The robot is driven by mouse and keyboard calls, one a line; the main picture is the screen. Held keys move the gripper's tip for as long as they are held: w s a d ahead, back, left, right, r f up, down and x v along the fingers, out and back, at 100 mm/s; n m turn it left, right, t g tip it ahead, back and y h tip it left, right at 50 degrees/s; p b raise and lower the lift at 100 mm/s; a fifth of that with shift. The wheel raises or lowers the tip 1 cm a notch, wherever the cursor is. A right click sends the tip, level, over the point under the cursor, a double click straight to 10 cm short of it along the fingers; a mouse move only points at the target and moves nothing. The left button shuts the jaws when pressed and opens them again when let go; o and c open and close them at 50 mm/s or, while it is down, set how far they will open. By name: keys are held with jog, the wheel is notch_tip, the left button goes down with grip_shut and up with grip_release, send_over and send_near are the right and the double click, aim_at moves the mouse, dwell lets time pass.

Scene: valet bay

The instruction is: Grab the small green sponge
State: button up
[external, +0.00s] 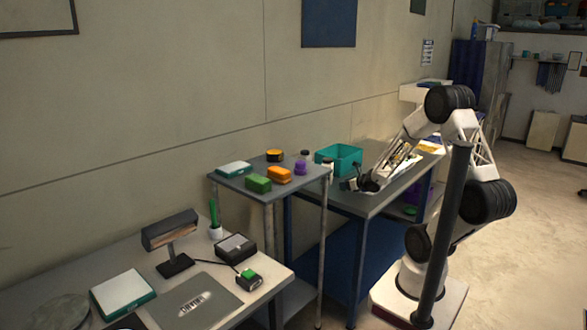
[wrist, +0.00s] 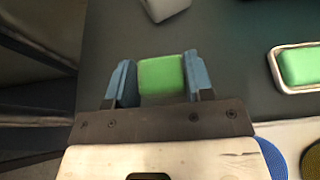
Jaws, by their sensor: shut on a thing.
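The small green sponge (wrist: 161,76) is a rounded green block in the wrist view. It sits between the two blue fingers of my gripper (wrist: 160,80), which is shut on it. The left finger is slightly tilted against its side. The dark grey tabletop (wrist: 230,60) lies below; I cannot tell whether the sponge touches it. In the external view my gripper (external: 352,184) is low over the near left part of the grey workbench (external: 352,203), and the sponge cannot be made out there.
In the wrist view, a white-rimmed dish (wrist: 275,72) holding a green block stands at right, and a pale grey object (wrist: 165,8) lies ahead. A teal bin (external: 340,158) stands behind my gripper. A smaller stand at left holds a green block (external: 258,184) and an orange block (external: 279,175).

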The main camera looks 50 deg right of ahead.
jog(key=shift+r, duration=4.75)
